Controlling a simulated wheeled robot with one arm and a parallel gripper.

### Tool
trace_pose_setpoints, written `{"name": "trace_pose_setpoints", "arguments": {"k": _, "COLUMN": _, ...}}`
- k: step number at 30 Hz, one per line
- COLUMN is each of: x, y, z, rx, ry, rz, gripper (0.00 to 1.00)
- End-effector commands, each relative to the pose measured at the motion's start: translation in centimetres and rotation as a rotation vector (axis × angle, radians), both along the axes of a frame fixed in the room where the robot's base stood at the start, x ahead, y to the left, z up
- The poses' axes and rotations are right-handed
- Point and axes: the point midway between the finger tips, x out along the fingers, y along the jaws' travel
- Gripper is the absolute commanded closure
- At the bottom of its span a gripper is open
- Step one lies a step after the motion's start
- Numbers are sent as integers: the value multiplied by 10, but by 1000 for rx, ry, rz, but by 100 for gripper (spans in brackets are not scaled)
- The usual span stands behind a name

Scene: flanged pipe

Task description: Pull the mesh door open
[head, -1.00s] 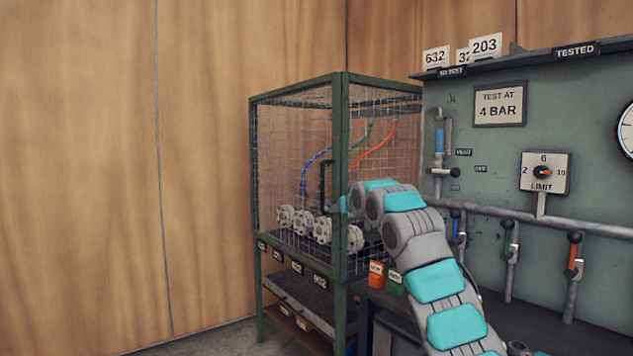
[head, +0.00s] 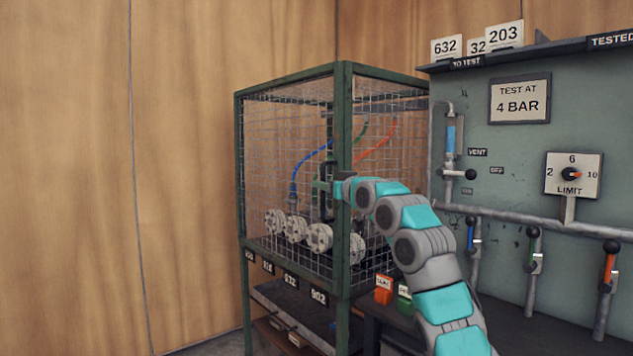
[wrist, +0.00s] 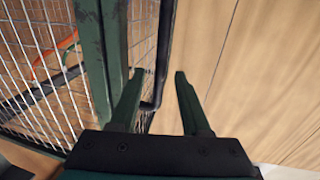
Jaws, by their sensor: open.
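The mesh door (head: 283,135) is the front face of the green-framed cage (head: 343,110). It looks shut, flush with the frame. Its black bar handle (head: 328,208) stands near the right post of that face, and it also shows in the wrist view (wrist: 165,45). My gripper (head: 322,187) is at the handle in the head view. In the wrist view my gripper (wrist: 160,73) is open, with a green finger on each side of the handle bar. The bar lies closer to the left finger; I cannot tell whether they touch.
Several flanged pipe pieces (head: 319,238) and blue, green and orange hoses are inside the cage. The green test panel (head: 510,150) with levers stands to the right. Orange and green buttons (head: 384,291) sit beside the cage. Floor left of the cage is clear before the wooden wall (head: 70,180).

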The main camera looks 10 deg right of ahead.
Motion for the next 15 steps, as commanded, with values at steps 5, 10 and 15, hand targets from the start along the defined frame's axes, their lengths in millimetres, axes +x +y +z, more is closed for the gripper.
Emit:
{"name": "trace_pose_setpoints", "arguments": {"k": 5, "x": 21, "y": 5, "z": 1, "rx": 0, "ry": 5, "rz": 0, "gripper": 53}}
{"name": "trace_pose_setpoints", "arguments": {"k": 10, "x": 37, "y": 11, "z": 1, "rx": 0, "ry": 4, "rz": 2, "gripper": 53}}
{"name": "trace_pose_setpoints", "arguments": {"k": 15, "x": 46, "y": 12, "z": 2, "rx": 1, "ry": 0, "rz": 1, "gripper": 53}}
